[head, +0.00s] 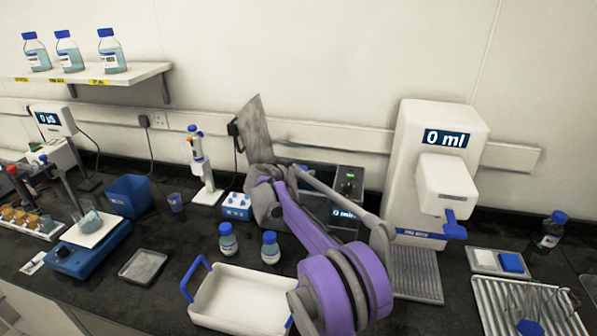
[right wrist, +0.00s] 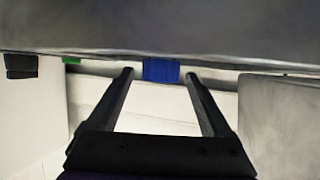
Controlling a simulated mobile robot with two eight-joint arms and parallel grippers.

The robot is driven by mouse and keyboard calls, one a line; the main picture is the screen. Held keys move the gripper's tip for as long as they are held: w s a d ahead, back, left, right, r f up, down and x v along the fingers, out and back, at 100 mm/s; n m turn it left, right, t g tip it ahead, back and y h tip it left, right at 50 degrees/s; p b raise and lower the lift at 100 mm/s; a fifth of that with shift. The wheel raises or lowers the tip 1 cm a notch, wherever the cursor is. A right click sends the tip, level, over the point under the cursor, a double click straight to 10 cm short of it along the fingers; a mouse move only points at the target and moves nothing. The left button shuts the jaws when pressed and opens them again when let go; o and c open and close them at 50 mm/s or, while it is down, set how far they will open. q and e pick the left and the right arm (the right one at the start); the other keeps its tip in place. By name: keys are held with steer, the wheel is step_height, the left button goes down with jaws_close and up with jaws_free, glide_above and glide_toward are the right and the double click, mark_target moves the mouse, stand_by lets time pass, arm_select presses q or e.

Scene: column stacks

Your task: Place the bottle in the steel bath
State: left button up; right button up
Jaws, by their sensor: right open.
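A dark steel box with a display and a green knob, apparently the steel bath (head: 350,181), stands against the wall, partly hidden by my right arm. A grey panel like a raised lid (head: 253,130) stands tilted at its left. Two small blue-capped bottles, one left (head: 228,241) and one right (head: 270,249), stand upright on the bench in front. My right gripper (right wrist: 158,73) is open in the right wrist view. A blue block-like thing (right wrist: 161,71) shows between its fingertips; I cannot tell whether it is a bottle cap. In the head view its fingers are hidden. My left gripper is not in view.
A white tray with blue handles (head: 238,300) lies in front of the bottles. A blue rack (head: 237,206) and a pipette stand (head: 207,194) are left of my arm. A white dispenser (head: 408,150) stands right. Several bottles stand on the shelf (head: 130,74).

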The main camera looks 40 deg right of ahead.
steer(key=v, duration=1.2)
steer(key=shift+r, duration=0.2)
